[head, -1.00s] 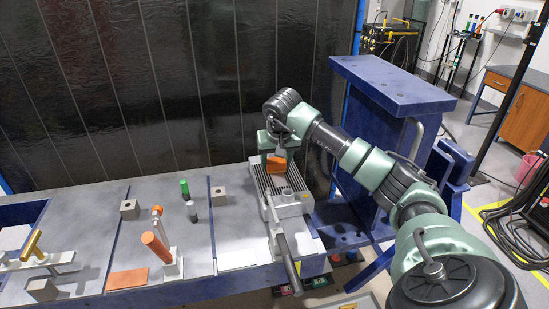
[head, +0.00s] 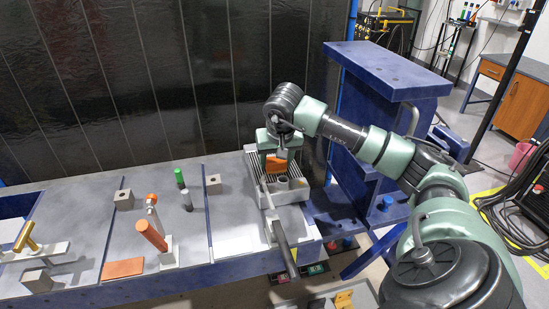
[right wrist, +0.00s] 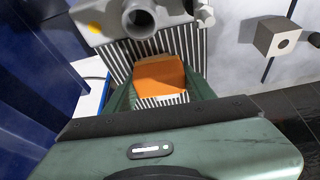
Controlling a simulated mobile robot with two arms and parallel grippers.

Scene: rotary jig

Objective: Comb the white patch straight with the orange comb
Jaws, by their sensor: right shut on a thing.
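My right gripper (head: 278,152) is shut on an orange block-like piece (head: 276,163), which looks like the comb. It is held over the ribbed grey top of a fixture (head: 290,187) at the right end of the bench. In the right wrist view the orange comb (right wrist: 158,80) sits between the green fingers, with ribs behind it. Whether it touches the ribs I cannot tell. A flat white patch (head: 236,246) lies on the bench left of the fixture, with nothing on it. My left gripper is not in view.
A grey hollow cylinder (right wrist: 140,20) stands on the fixture close to the comb. A grey lever (head: 282,245) sticks out toward the front. An orange-handled clamp (head: 151,234), a green peg (head: 179,176) and grey blocks (head: 213,183) stand to the left. A blue stand (head: 385,75) rises at right.

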